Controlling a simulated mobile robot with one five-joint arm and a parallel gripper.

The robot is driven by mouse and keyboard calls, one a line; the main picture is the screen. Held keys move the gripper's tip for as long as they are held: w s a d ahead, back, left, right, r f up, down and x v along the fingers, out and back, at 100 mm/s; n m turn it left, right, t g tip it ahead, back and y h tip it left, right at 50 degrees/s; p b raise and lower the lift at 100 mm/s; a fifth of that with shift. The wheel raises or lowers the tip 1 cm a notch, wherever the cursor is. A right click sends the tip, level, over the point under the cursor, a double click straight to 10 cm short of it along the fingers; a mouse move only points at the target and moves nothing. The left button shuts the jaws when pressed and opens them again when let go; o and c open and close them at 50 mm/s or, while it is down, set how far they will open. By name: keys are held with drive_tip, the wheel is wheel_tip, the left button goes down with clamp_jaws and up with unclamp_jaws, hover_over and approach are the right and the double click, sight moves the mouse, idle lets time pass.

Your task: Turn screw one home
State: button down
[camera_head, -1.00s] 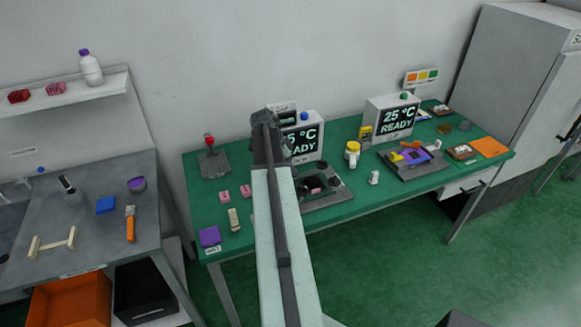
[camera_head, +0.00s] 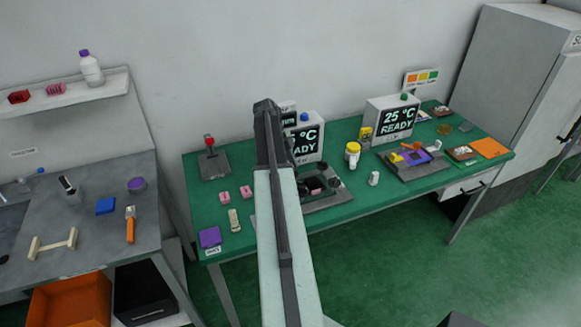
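A dark fixture plate (camera_head: 334,198) with several black knobs or screw heads lies on the green bench, just right of my arm. The arm covers its left part. I cannot tell which of the knobs is screw one. My arm runs up the middle of the picture, and its dark far end stands in front of the left display unit (camera_head: 311,139). My gripper is hidden behind the arm, so its fingers and any contact with the fixture do not show.
The green bench (camera_head: 340,212) also holds a red-knobbed lever (camera_head: 210,143), pink blocks (camera_head: 224,196), a purple block (camera_head: 209,236), a yellow-lidded jar (camera_head: 352,152), a white piece (camera_head: 374,178) and a second fixture with purple parts (camera_head: 415,157). A grey table (camera_head: 85,215) stands at left.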

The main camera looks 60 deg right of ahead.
drive_tip(key=shift+s+m, duration=0.2)
drive_tip(key=shift+m, duration=0.1)
drive_tip(key=c, duration=1)
unclamp_jaws()
drive_tip(key=shift+o, duration=0.2)
drive_tip(key=shift+w, duration=0.1)
drive_tip(key=p+v, duration=0.7)
drive_tip(key=shift+r, duration=0.45)
drive_tip(key=shift+w+d, duration=0.1)
